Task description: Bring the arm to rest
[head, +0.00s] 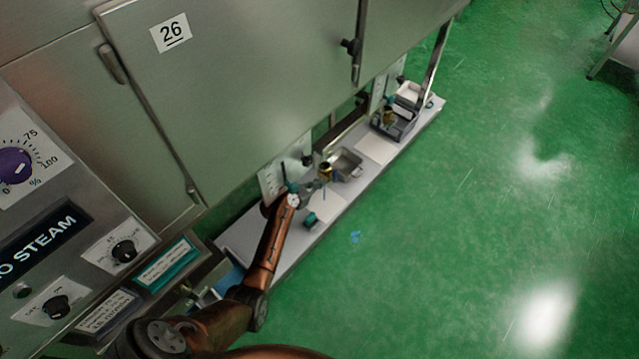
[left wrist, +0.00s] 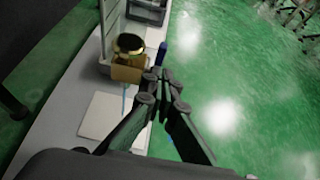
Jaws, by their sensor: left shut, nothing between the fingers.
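My left arm (head: 268,245) reaches in from the lower left of the head view, over the near part of a long low bench. My left gripper (head: 318,186) is at its far end, above the bench near a small yellow and dark item (head: 325,170). In the left wrist view the gripper (left wrist: 166,82) is shut with nothing between the fingers. A tan block with a dark and yellow round top (left wrist: 128,60) stands beyond it to the left. My right gripper is not in view.
The bench (head: 300,240) runs along a steel cabinet (head: 240,90). A metal tray (head: 345,162), a teal item (head: 310,219) and a grey bin (head: 393,125) stand on it. A control panel (head: 60,250) is at left. The green floor (head: 480,220) to the right is mostly open.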

